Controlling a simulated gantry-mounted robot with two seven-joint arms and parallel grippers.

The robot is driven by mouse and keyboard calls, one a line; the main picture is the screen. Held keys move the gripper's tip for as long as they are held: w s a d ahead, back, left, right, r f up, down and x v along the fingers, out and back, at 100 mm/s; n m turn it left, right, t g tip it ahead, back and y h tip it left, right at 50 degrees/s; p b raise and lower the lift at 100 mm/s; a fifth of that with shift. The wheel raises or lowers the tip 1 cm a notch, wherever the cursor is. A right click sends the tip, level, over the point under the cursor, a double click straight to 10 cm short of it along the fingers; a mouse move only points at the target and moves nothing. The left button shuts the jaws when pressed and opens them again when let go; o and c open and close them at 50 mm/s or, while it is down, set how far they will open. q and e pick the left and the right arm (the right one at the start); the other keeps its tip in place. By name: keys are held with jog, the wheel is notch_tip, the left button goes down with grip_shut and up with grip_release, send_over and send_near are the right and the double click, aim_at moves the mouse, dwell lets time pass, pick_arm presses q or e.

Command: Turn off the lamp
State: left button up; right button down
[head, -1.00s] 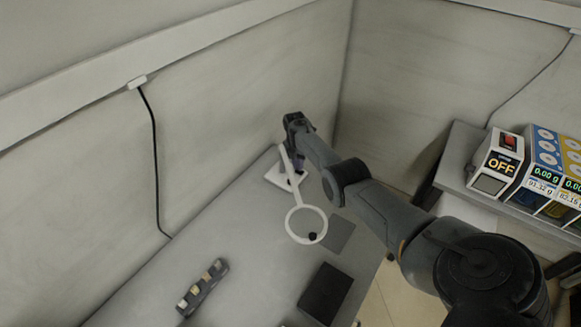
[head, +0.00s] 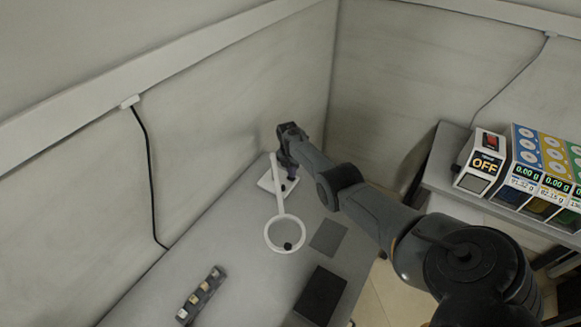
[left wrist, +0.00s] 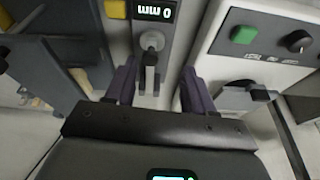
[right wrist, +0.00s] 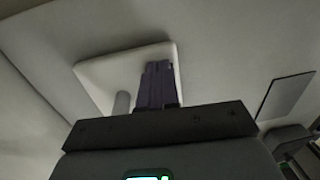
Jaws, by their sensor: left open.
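The lamp (head: 285,219) is white, with a round ring head, a straight arm and a square base (head: 265,184) near the table's back corner. A small dark spot (head: 283,187) shows on the base. My right gripper (head: 292,173) points down over the base, beside the lamp's arm. In the right wrist view its purple fingers (right wrist: 158,85) are together with nothing seen between them, in front of the white base (right wrist: 100,72); contact is unclear. My left gripper (left wrist: 160,88) is open, seen only in its wrist view. Whether the lamp is lit is unclear.
The table (head: 235,225) also holds a dark block (head: 320,295), a grey flat square (head: 328,238) and a narrow tray of small pieces (head: 201,295). A shelf at the right bears a box marked OFF (head: 481,163). A device with a display (left wrist: 155,12) is ahead of my left gripper.

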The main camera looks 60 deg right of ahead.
jog(key=shift+s+a+f, duration=0.2)
jog(key=shift+a+f, duration=0.2)
jog(key=shift+s+r+p, duration=0.15)
jog(key=shift+r+p, duration=0.75)
notch_tip(320, 180, up, 7)
jog(key=w+p, duration=0.1)
jog(key=p, duration=0.4)
jog(key=shift+w+d, duration=0.2)
jog(key=shift+d, duration=0.2)
